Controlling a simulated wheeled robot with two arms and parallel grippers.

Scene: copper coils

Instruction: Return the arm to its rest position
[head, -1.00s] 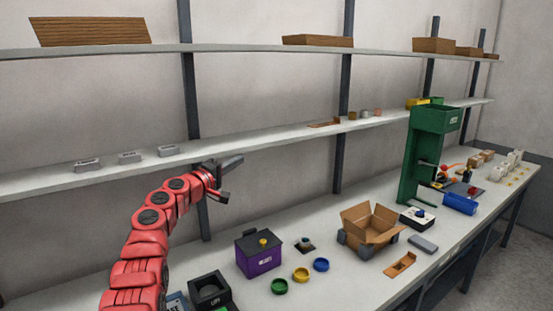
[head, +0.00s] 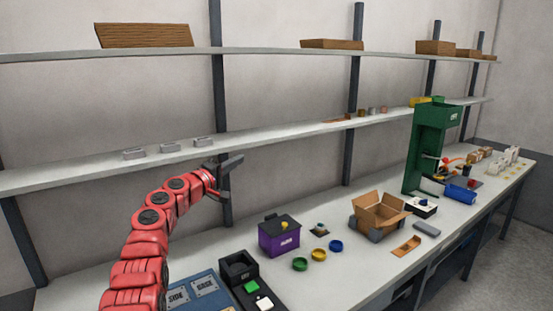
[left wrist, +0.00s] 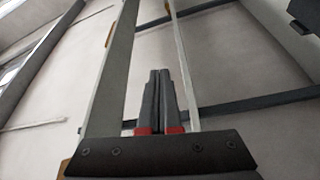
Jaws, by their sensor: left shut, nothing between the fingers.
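My left arm, red and jointed, rises from the bottom left in the head view. Its dark left gripper (head: 230,171) is raised in front of the lower wall shelf, above the workbench, and holds nothing. In the left wrist view the two dark fingers (left wrist: 159,95) lie together, shut, with red parts at their bases. They point toward the wall and shelf undersides. My right gripper is in neither view.
Below stand a purple box (head: 279,237), a black holder (head: 238,268), colored rings (head: 318,256), an open cardboard box (head: 379,212) and a green press (head: 424,150). The lower shelf (head: 85,172) runs behind the gripper. The air around the gripper looks free.

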